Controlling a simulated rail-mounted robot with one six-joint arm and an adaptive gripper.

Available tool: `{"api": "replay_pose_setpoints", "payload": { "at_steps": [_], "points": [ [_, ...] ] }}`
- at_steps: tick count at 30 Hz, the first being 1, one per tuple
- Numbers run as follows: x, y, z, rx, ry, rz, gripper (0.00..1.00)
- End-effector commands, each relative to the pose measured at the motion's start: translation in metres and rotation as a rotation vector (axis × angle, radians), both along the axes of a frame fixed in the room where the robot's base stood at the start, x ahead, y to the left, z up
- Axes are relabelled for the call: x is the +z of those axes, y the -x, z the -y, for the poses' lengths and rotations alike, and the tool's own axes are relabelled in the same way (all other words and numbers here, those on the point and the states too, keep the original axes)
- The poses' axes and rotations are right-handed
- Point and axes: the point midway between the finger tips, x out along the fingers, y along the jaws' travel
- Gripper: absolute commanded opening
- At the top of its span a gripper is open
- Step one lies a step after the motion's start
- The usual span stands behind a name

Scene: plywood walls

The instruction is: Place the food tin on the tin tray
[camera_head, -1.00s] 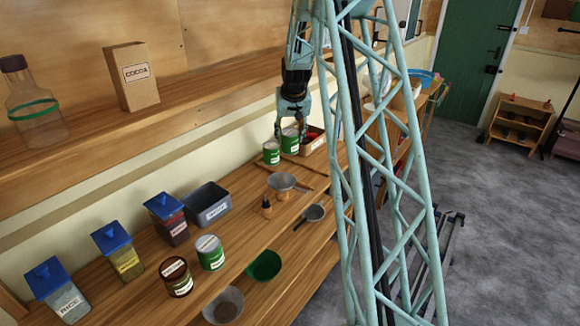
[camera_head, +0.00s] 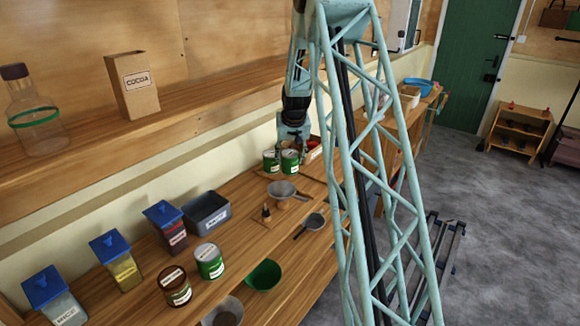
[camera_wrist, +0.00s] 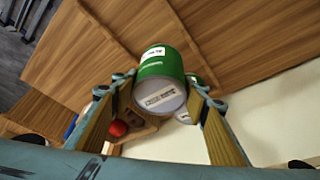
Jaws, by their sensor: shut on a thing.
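My gripper (camera_head: 291,147) is shut on a green food tin (camera_head: 290,165) with a pale label, low at the far end of the wooden shelf. In the wrist view the tin (camera_wrist: 162,68) sits between my two fingers, its pale labelled end facing the camera. A second green tin (camera_head: 271,162) stands just left of the held one. A thin wooden edge beside the tins looks like the tin tray (camera_head: 312,179). My column and gripper hide part of this area, and I cannot tell whether the held tin touches the tray.
A box with red contents (camera_head: 314,150) stands right behind the tins. A grey pan (camera_head: 281,189) is in front of them. A grey bin (camera_head: 206,213), blue-lidded jars (camera_head: 164,225) and another green tin (camera_head: 209,261) stand nearer. An upper shelf (camera_head: 150,125) runs above.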

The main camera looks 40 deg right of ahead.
Motion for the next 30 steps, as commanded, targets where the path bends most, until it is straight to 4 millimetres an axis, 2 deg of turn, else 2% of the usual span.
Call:
{"api": "replay_pose_setpoints", "payload": {
  "at_steps": [12, 29, 30],
  "points": [
    [-0.033, 0.0, 0.0, 0.0, 0.0, 0.0, 0.24],
    [-0.04, 0.0, 0.0, 0.0, 0.001, 0.001, 0.24],
    [-0.04, 0.0, 0.0, 0.0, -0.001, -0.001, 0.44]
  ]
}}
